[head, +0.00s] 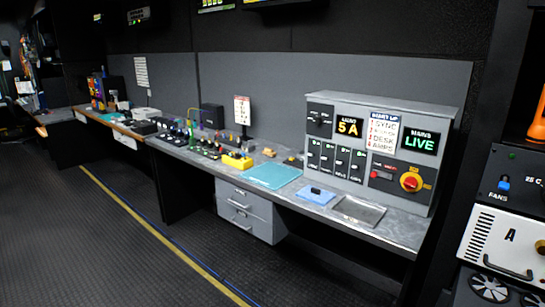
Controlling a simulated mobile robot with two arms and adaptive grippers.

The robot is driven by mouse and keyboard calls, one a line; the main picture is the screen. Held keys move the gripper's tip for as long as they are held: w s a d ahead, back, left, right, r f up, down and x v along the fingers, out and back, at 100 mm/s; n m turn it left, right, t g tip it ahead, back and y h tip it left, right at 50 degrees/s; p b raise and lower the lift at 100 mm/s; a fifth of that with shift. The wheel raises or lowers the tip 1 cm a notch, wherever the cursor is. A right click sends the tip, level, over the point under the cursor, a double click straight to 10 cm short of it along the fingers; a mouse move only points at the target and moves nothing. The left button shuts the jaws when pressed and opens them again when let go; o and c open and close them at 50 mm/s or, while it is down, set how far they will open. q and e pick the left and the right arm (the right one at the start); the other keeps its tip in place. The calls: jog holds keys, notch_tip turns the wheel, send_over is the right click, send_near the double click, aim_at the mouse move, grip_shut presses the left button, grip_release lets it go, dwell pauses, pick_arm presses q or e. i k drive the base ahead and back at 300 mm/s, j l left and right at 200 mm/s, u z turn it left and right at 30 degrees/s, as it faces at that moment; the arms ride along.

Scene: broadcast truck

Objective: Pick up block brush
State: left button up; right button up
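A small dark block (315,190) lies on a light blue cloth (307,197) on the grey counter, in front of the control panel; it may be the block brush, but its bristles are too small to make out. Small tan pieces (269,152) lie farther back on the counter, and a yellow block-like item (237,161) sits left of the teal mat. I cannot tell for certain which of these is the brush. Neither of my grippers is in view.
The grey counter (405,218) also holds a teal mat (274,176), a clear-grey tray (358,211) and a mixing desk (190,142). A drawer unit (244,211) hangs below. A rack (508,235) stands at the right. The floor (110,255) in front is clear.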

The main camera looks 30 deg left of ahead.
aim_at(268, 152)
jog(key=i+j+z, duration=0.1)
jog(key=j, duration=0.4)
jog(key=i+j, duration=0.15)
jog(key=j, duration=0.35)
jog(key=i+j+z, duration=0.15)
jog(key=j, duration=0.4)
jog(key=i+j+z, duration=0.1)
jog(key=j, duration=0.4)
jog(key=j+z, duration=0.1)
jog(key=j, duration=0.45)
jog(key=i, duration=0.05)
